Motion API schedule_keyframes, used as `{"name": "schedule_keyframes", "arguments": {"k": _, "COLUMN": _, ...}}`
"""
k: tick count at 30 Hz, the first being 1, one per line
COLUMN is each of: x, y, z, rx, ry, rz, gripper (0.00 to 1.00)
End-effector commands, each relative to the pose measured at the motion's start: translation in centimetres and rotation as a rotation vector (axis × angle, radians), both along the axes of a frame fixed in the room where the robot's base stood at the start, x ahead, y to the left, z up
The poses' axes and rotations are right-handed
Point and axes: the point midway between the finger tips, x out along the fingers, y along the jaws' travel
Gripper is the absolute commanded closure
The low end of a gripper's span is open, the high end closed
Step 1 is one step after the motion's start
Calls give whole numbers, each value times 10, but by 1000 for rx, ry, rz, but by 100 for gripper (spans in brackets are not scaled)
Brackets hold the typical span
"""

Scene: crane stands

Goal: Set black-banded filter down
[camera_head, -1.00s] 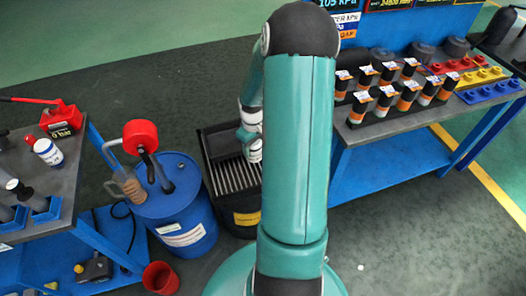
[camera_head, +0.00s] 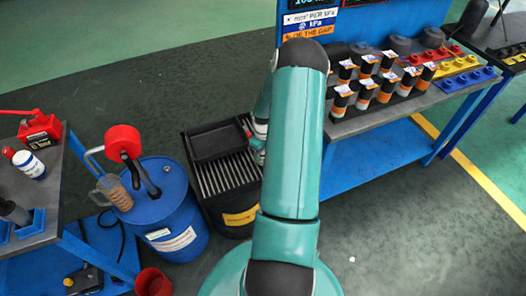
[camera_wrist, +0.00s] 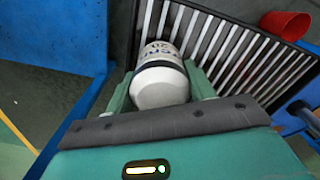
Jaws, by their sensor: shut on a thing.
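The black-banded filter (camera_wrist: 160,75) is a white cylinder with a dark band and printed lettering. In the wrist view it sits between the two green fingers of my gripper (camera_wrist: 160,82), which is shut on it. Its far end points away from the wrist camera, beside the slatted grate. In the head view my arm hides most of the gripper; a white and teal part of it (camera_head: 259,130) shows at the right edge of the drain bin (camera_head: 238,218). I cannot tell whether the filter touches anything below.
The black bin has a slatted grate (camera_head: 226,175) and a dark tray (camera_head: 216,142) at its back. A blue drum (camera_head: 165,215) with a red-topped pump stands left. A blue bench (camera_head: 375,165) with several orange-banded filters (camera_head: 365,95) stands right. A red cup (camera_wrist: 285,24) shows beyond the grate.

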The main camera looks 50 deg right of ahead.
Motion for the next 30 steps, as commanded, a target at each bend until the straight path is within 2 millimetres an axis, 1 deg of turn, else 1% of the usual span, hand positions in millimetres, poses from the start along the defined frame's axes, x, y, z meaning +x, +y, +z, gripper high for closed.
{"name": "schedule_keyframes", "arguments": {"k": 10, "x": 0, "y": 0, "z": -3, "rx": -1, "ry": -1, "rz": 0, "gripper": 78}}
{"name": "schedule_keyframes", "arguments": {"k": 11, "x": 0, "y": 0, "z": -3, "rx": -1, "ry": -1, "rz": 0, "gripper": 42}}
{"name": "schedule_keyframes", "arguments": {"k": 12, "x": 0, "y": 0, "z": -3, "rx": -1, "ry": -1, "rz": 0, "gripper": 34}}
{"name": "schedule_keyframes", "arguments": {"k": 14, "x": 0, "y": 0, "z": -3, "rx": -1, "ry": -1, "rz": 0, "gripper": 24}}
{"name": "schedule_keyframes", "arguments": {"k": 24, "x": 0, "y": 0, "z": 0, "rx": -2, "ry": -1, "rz": -1, "gripper": 24}}
{"name": "schedule_keyframes", "arguments": {"k": 26, "x": 0, "y": -1, "z": 5, "rx": -3, "ry": -2, "rz": -1, "gripper": 24}}
{"name": "schedule_keyframes", "arguments": {"k": 29, "x": 0, "y": -1, "z": 20, "rx": -4, "ry": -2, "rz": -1, "gripper": 24}}
{"name": "schedule_keyframes", "arguments": {"k": 30, "x": 0, "y": -1, "z": 27, "rx": -5, "ry": -3, "rz": -1, "gripper": 24}}
